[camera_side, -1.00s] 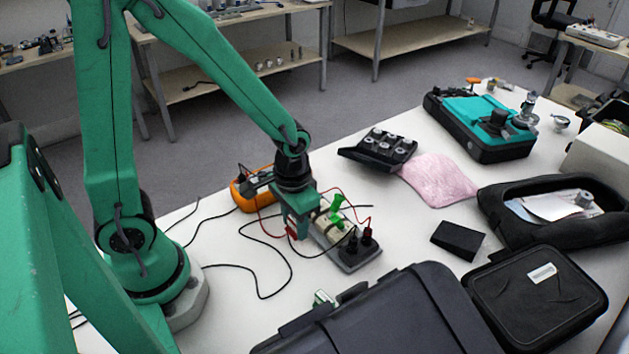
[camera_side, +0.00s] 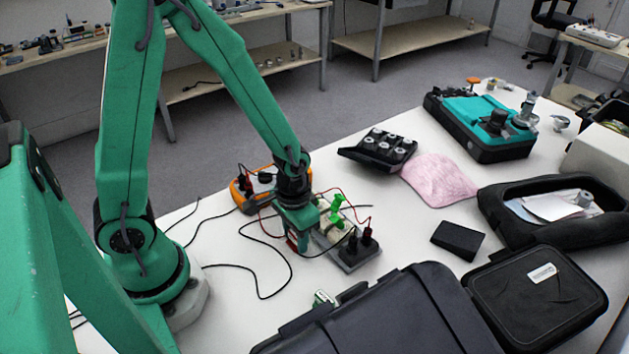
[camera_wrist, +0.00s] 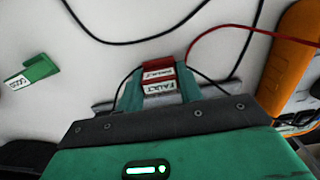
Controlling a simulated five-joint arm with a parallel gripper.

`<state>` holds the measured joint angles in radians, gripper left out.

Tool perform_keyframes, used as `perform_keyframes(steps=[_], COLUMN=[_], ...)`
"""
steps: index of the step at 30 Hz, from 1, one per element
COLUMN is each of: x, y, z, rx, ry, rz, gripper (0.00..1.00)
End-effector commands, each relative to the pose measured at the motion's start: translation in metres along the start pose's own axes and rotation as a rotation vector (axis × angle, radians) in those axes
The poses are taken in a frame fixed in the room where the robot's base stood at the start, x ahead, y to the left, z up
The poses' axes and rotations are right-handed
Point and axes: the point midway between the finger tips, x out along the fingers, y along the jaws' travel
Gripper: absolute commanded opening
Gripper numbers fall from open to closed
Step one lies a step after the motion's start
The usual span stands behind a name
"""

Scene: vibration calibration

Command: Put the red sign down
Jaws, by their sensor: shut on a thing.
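The red sign (camera_wrist: 158,74) is a small red piece with white labels, one reading FAULT, in the wrist view. My gripper (camera_wrist: 159,84) is shut on it, with a green finger on each side. In the side view my gripper (camera_side: 296,228) points down at the table, just left of the grey test block with black plugs (camera_side: 359,254). The red sign (camera_side: 292,243) shows there only as a small red patch at the fingertips, partly hidden. I cannot tell whether it touches the table.
A green sign with a white label (camera_wrist: 32,72) lies apart on the table. An orange meter (camera_side: 243,199) stands behind my gripper, and red and black cables (camera_side: 262,298) loop around it. A dark case (camera_side: 400,310) is in front.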

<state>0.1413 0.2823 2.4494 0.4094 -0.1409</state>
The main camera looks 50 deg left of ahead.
Motion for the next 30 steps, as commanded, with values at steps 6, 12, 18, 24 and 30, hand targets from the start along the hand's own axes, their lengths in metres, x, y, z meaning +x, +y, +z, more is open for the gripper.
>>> perform_keyframes(steps=[6, 12, 18, 24, 30], x=[0.001, 0.001, -0.001, -0.011, -0.029], y=[0.0, 0.0, 0.0, 0.0, 0.0], z=[0.0, 0.0, 0.0, -0.001, -0.001], rx=[0.0, 0.0, 0.0, 0.0, 0.0], ry=[0.0, 0.0, 0.0, 0.002, 0.004], rz=[0.0, 0.0, 0.0, 0.0, 0.001], gripper=[0.58, 0.58, 0.58, 0.58, 0.58])
